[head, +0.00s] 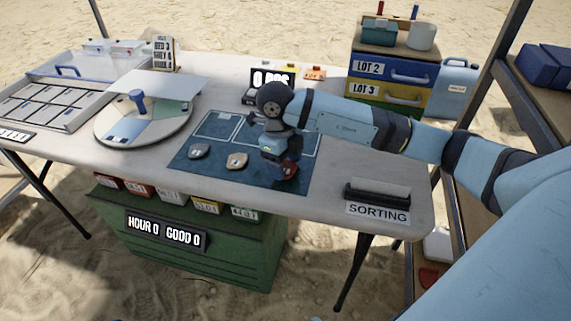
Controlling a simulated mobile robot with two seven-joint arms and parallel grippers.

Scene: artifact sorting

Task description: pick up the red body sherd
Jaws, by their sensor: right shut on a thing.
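My right gripper (286,172) points down over the right part of the dark blue mat (225,181) on the table. It is shut on a red sherd (291,169), which shows only in part between and beside the fingers. I cannot tell whether the sherd is clear of the mat. Two other sherds lie on the mat to the left: a grey one (199,151) and a tan one (237,161). My left gripper is not in view.
A round turntable (112,130) with a blue knob stands to the left. A compartment tray (45,112) is at the far left. Drawers (388,90) stand at the back right. A black holder with a SORTING sign (378,213) is at the front right.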

